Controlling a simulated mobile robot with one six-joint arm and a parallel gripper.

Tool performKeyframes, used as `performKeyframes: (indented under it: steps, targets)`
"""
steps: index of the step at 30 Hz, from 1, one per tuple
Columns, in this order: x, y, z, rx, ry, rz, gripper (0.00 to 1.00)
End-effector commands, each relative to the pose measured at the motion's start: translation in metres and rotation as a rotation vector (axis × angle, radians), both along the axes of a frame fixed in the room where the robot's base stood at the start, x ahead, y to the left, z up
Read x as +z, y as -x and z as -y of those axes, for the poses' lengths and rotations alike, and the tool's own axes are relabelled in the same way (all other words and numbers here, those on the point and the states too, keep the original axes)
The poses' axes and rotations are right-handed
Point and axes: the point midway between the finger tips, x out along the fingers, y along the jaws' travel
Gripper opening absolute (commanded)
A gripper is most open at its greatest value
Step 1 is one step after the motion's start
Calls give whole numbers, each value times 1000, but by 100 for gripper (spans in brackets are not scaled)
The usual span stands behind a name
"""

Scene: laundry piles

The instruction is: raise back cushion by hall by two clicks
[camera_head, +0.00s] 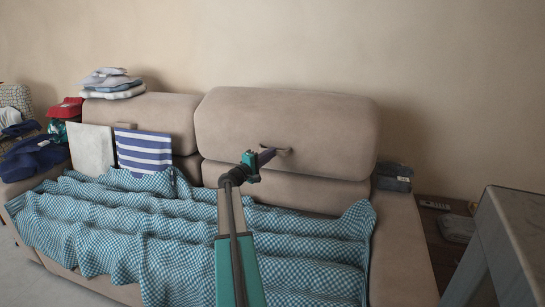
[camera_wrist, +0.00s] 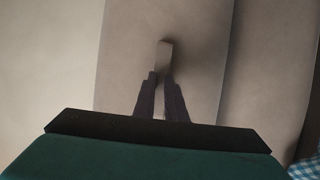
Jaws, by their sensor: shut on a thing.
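The beige sofa has two back cushions. The right back cushion (camera_head: 285,130) stands a little higher than the left back cushion (camera_head: 150,112). A small pull tab (camera_head: 284,151) sticks out near the lower edge of the right cushion. My gripper (camera_head: 268,154) is at this tab, with my arm reaching up from the front. In the wrist view, the dark fingers of my gripper (camera_wrist: 163,90) are shut on the tab (camera_wrist: 165,56), and the cushion face (camera_wrist: 195,70) lies behind it.
A blue checked blanket (camera_head: 190,235) covers the seat. Folded clothes (camera_head: 112,82) lie on the left cushion, with a striped towel (camera_head: 144,151) below. A pale table (camera_head: 515,235) stands at the right.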

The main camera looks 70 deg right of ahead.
Motion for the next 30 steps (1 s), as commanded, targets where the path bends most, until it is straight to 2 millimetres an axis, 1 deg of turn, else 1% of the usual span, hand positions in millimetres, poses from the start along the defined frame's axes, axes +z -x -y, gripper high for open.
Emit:
performKeyframes:
  steps: [1, 13, 14, 15, 17, 26, 30]
  targets:
    - [-9, 1, -5, -2, -7, 3, 0]
    - [-10, -2, -9, 1, -9, 4, 0]
    - [-10, -2, -9, 1, -9, 4, 12]
    - [-10, -2, -9, 1, -9, 4, 19]
    - [-9, -2, -9, 1, -9, 3, 29]
    - [-6, -3, -9, 2, -6, 2, 29]
    - [-6, -4, -12, 3, -5, 2, 29]
